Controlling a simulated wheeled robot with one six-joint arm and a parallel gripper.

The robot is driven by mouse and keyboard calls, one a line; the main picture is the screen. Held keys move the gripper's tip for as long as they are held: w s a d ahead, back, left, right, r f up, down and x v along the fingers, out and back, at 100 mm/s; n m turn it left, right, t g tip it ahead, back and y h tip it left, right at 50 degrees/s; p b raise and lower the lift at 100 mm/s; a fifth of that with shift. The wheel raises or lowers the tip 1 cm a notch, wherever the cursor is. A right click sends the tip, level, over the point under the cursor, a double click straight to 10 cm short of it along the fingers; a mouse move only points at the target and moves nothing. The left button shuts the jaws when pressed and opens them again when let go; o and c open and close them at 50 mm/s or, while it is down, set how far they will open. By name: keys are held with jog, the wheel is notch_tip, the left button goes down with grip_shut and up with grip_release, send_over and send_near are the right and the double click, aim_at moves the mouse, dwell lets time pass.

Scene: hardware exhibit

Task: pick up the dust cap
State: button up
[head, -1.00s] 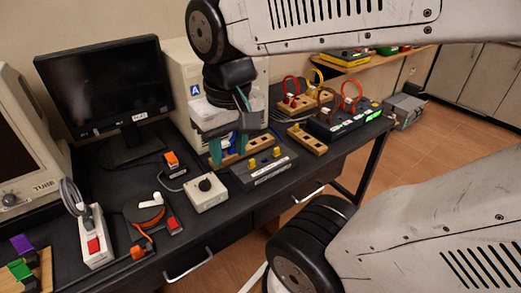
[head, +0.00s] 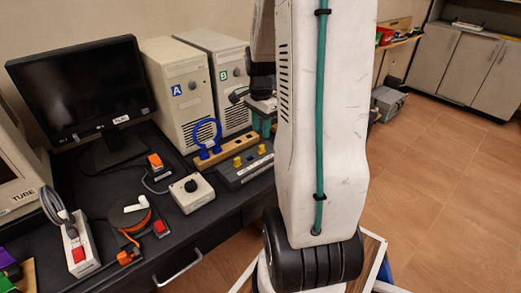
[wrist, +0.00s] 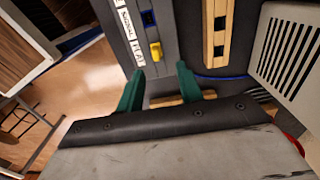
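Two small yellow plug-like pieces stand on a dark grey panel box (head: 247,170) on the desk: one yellow piece (head: 237,161) nearer the left, another yellow piece (head: 262,149) to its right. They look like caps, but I cannot tell which is the dust cap. In the wrist view one yellow piece (wrist: 155,51) sits on the panel beside a blue socket, just beyond the fingertips. My gripper (wrist: 158,78) is open, with green fingers apart and nothing between them. In the head view my gripper (head: 262,120) is partly hidden behind my arm, near the panel's right end.
A white knob box (head: 192,194) stands to the left. Open floor (head: 440,170) is at the right.

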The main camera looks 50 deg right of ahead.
aim_at(262, 150)
jog(key=f, duration=0.6)
jog(key=shift+s+a, duration=0.2)
jog(key=shift+s, duration=0.05)
grip_shut()
